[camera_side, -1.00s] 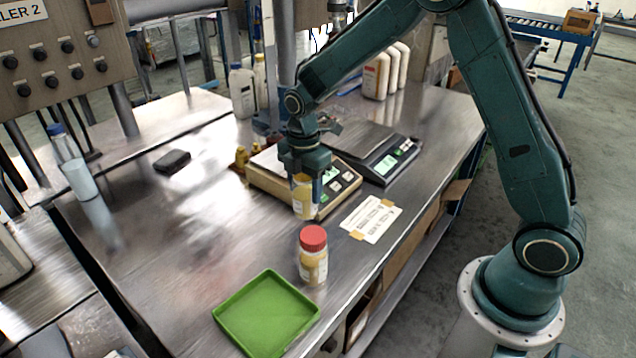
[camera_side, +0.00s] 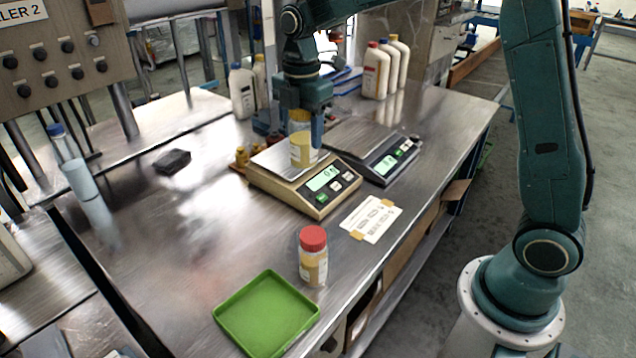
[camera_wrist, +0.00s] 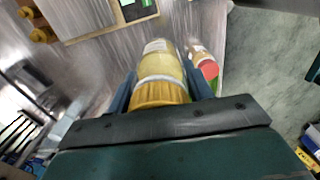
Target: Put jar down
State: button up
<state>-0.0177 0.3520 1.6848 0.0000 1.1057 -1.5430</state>
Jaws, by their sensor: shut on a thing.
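A jar of yellowish contents with a yellow lid (camera_side: 302,150) is held upright in my gripper (camera_side: 302,122). In the side view it appears over the pan of the beige scale (camera_side: 262,181); whether its base touches the pan I cannot tell. In the wrist view the jar (camera_wrist: 160,68) sits between the two fingers of my gripper (camera_wrist: 165,88), which is shut on it around the yellow lid. The scale's green display is lit and seems to read zero; its edge also shows at the top of the wrist view.
A red-lidded jar (camera_side: 313,262) stands in front, near a green tray (camera_side: 267,312). A darker scale (camera_side: 385,158) stands right of the beige one. A taped paper label (camera_side: 371,219) lies in front. Brass weights (camera_side: 241,157) are at left.

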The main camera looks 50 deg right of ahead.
jog(key=shift+w, duration=0.15)
dwell(0.4)
jog(key=shift+w+d+r, duration=0.15)
jog(key=shift+w+r, duration=0.1)
jog(key=shift+w, duration=0.25)
jog(key=w+d+r, duration=0.4)
jog(key=w+d, duration=0.1)
jog(key=w, duration=0.2)
jog(key=w+d+r, duration=0.3)
jog(key=w+d, duration=0.3)
jog(key=w, duration=0.1)
jog(key=shift+w+r, duration=0.15)
jog(key=shift+r, duration=0.25)
jog(key=shift+f, duration=0.15)
notch_tip(320, 180, down, 15)
jog(key=shift+f, duration=0.2)
dwell(1.1)
jog(key=shift+f, duration=0.1)
